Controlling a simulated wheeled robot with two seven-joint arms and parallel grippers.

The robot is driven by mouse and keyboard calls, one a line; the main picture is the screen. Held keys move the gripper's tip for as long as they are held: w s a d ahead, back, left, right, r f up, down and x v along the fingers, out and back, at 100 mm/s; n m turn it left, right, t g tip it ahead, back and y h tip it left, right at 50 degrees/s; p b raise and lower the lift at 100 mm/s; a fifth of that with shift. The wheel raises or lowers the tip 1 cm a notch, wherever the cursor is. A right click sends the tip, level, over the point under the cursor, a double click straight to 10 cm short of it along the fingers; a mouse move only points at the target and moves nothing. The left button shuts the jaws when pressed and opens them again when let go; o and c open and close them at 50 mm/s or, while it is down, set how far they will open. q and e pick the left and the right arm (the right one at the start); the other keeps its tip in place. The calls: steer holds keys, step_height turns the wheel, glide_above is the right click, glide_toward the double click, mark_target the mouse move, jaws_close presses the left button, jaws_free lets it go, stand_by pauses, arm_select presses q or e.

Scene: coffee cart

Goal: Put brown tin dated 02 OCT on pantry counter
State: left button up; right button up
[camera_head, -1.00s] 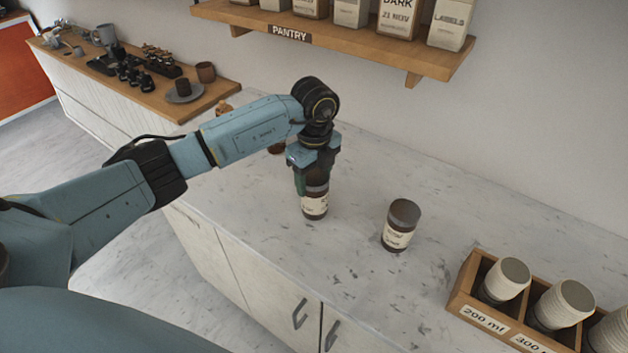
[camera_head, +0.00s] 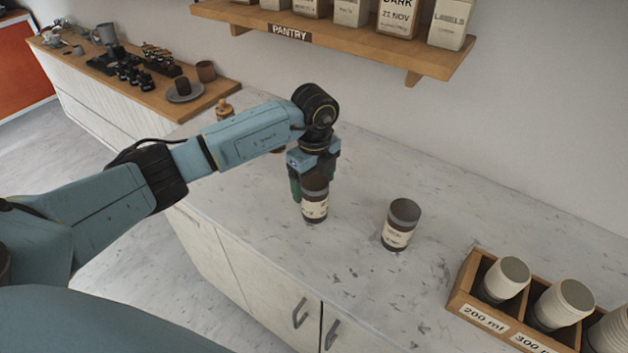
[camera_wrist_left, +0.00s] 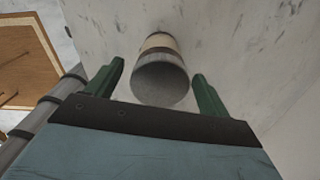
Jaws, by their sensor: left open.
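A brown tin (camera_head: 315,201) with a cream label and a grey lid stands upright on the pale marble pantry counter (camera_head: 350,290). My left gripper (camera_head: 314,188) is above it, pointing down, with its fingers around the tin's upper part. In the left wrist view the tin (camera_wrist_left: 160,75) lies between the green fingertips (camera_wrist_left: 158,82), with a gap on each side; the gripper is open. A second brown tin (camera_head: 400,225) with a similar label stands on the counter to the right. The label dates are too small to read. My right gripper is out of view.
A wooden box (camera_head: 463,290) with cups, marked 200 ml and 300 ml, stands at the counter's right. The pantry shelf (camera_head: 350,38) with labelled packages hangs on the wall behind. A small dark object behind my arm is mostly hidden.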

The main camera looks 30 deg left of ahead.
arm_select(q)
step_height(320, 180, up, 12)
steer(key=b, duration=0.1)
stand_by(0.5)
